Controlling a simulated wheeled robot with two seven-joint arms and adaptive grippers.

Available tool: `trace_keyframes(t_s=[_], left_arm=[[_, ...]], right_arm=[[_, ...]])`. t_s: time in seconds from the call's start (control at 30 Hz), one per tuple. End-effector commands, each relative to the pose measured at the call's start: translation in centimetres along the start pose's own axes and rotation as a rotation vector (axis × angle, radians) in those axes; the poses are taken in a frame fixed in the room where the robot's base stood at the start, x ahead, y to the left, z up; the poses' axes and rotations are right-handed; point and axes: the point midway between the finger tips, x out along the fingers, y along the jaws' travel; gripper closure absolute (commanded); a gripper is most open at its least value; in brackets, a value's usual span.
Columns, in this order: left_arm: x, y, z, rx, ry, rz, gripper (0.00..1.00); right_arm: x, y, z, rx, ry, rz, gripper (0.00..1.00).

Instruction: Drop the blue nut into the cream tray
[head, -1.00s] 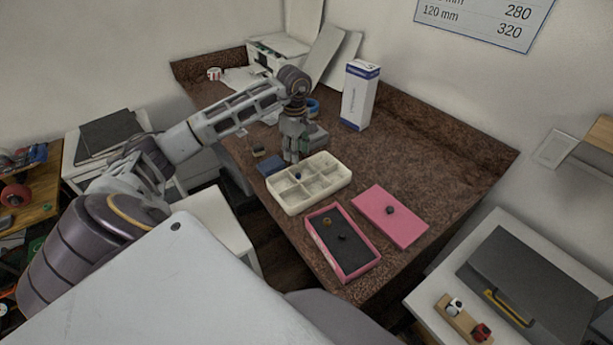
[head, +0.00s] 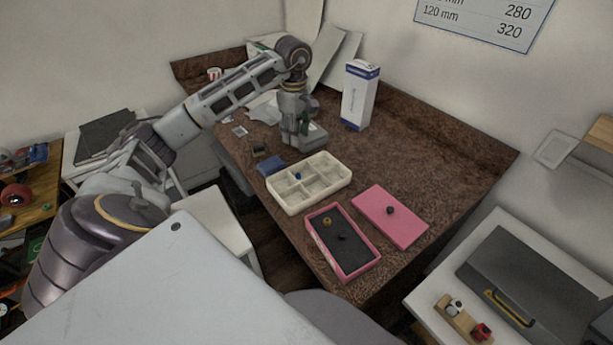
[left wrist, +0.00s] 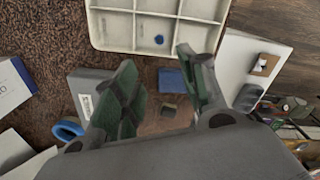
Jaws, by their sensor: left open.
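The cream tray (head: 318,192) is a divided tray with several compartments, lying on the brown worktop. The small blue nut (head: 297,176) lies inside one of its compartments. In the left wrist view the blue nut (left wrist: 159,39) shows in a compartment of the cream tray (left wrist: 111,31), ahead of my fingers. My left gripper (head: 296,143) is behind the tray in the head view, above the worktop. In the left wrist view its fingers (left wrist: 157,60) are spread apart with nothing between them. My right gripper is in neither view.
A pink box with a dark lining (head: 319,246) and a pink lid with a dark knob (head: 408,228) lie in front of the tray. A white and blue carton (head: 358,98) stands behind. A blue block (head: 270,162) lies left of the tray. The worktop's right part is clear.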

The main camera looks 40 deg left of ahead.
Motion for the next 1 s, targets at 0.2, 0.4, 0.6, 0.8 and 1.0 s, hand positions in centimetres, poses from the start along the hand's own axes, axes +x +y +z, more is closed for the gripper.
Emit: trace_keyframes(t_s=[0.2,0.4,0.6,0.8,1.0], left_arm=[[-2.4,0.0,0.0,-0.001,0.0,0.003,0.58],[-4.0,0.1,0.0,-0.001,-0.001,0.002,0.58],[-4.8,0.0,0.0,0.0,0.0,0.0,0.58],[-5.0,0.0,0.0,0.0,0.0,0.0,0.58],[-5.0,0.0,0.0,0.0,0.0,0.0,0.58]], right_arm=[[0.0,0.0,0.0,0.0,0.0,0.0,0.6],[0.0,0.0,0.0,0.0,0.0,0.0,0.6],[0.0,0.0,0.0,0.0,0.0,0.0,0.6],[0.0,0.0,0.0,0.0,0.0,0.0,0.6],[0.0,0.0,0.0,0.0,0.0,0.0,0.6]])
